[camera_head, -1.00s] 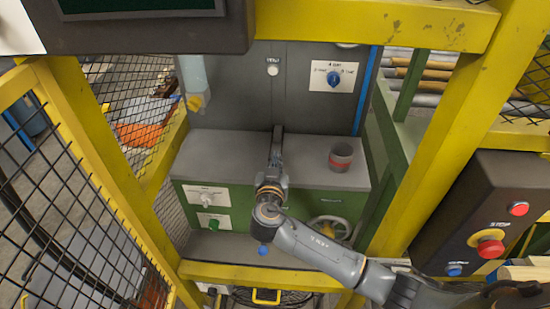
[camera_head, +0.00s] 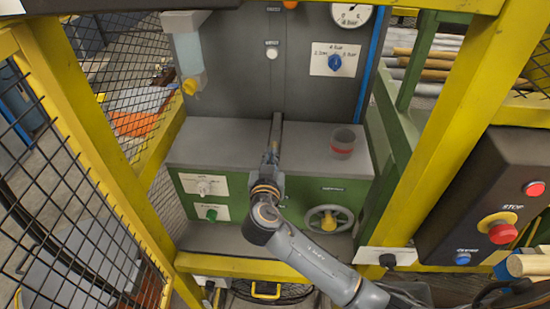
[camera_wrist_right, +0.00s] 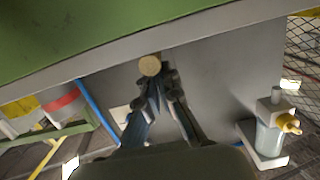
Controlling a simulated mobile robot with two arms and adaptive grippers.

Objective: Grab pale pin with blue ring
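A pale round wooden face (camera_wrist_right: 150,66), possibly the end of a pin, shows at the fingertips by the left finger. No grip on it can be made out. No blue ring can be seen on it, and its length is hidden. My left gripper is not in view.
A grey cup with a red band (camera_head: 342,143) stands on the worktop (camera_head: 215,140), right of the gripper. A yellow frame (camera_head: 450,140) and mesh panel (camera_head: 75,190) border the opening. A control box (camera_head: 480,185) with red buttons is at the right. A handwheel (camera_head: 328,219) sits below.

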